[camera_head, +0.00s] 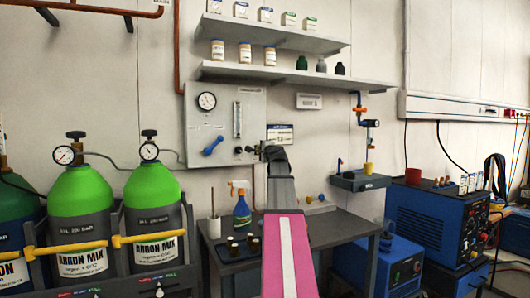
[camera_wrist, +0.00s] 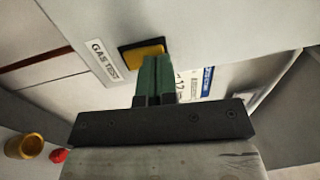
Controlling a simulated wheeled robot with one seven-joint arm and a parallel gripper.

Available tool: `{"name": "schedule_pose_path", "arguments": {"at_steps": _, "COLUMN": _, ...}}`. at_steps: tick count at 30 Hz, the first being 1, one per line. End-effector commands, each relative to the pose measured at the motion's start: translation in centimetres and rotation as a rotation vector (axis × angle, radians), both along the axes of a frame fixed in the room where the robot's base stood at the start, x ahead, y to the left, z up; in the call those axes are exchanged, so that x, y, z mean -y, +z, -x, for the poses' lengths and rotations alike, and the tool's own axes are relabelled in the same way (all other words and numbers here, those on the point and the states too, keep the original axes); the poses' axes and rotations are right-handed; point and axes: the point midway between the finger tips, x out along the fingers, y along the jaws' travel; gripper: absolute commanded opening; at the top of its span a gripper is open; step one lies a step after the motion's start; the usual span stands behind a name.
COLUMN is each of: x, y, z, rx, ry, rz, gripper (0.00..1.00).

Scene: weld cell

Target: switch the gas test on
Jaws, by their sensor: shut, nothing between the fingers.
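The gas panel (camera_head: 228,105) is a grey plate on the wall, with a round gauge, a blue lever and a flow tube. In the wrist view a "GAS TEST" label (camera_wrist: 104,59) sits beside a yellow rocker switch in a black frame (camera_wrist: 143,50). My gripper (camera_wrist: 155,60) is shut and empty, its green fingers side by side. The fingertips overlap the lower edge of the switch in the wrist view; I cannot tell whether they touch it. In the head view my arm reaches up to the panel's lower right and hides the switch.
A workbench (camera_head: 343,224) below holds a spray bottle (camera_head: 242,212) and a small tray. Shelves (camera_head: 290,75) with jars hang above. Green argon cylinders (camera_head: 153,215) stand at left, blue welding machines (camera_head: 432,215) at right. A yellow cup (camera_wrist: 24,146) shows at the lower left of the wrist view.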

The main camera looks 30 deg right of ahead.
Motion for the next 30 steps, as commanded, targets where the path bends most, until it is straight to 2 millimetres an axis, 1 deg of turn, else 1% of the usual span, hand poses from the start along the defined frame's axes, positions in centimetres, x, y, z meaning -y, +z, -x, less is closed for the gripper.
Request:
{"name": "schedule_pose_path", "arguments": {"at_steps": 2, "x": 0.0, "y": 0.1, "z": -0.4, "rx": 0.000, "ry": 0.000, "rz": 0.000, "gripper": 0.00}}
{"name": "schedule_pose_path", "arguments": {"at_steps": 11, "x": 0.0, "y": 0.1, "z": -0.4, "rx": 0.000, "ry": 0.000, "rz": 0.000, "gripper": 0.00}}
{"name": "schedule_pose_path", "arguments": {"at_steps": 14, "x": 0.0, "y": 0.2, "z": -0.9, "rx": 0.000, "ry": 0.000, "rz": 0.000, "gripper": 0.00}}
{"name": "schedule_pose_path", "arguments": {"at_steps": 21, "x": 0.0, "y": 0.2, "z": -0.9, "rx": 0.000, "ry": 0.000, "rz": 0.000, "gripper": 0.00}}
{"name": "schedule_pose_path", "arguments": {"at_steps": 26, "x": -0.2, "y": 0.3, "z": -0.5, "rx": 0.000, "ry": 0.001, "rz": 0.000, "gripper": 0.00}}
{"name": "schedule_pose_path", "arguments": {"at_steps": 30, "x": -0.7, "y": 0.4, "z": 0.4, "rx": 0.001, "ry": 0.001, "rz": 0.001, "gripper": 0.00}}
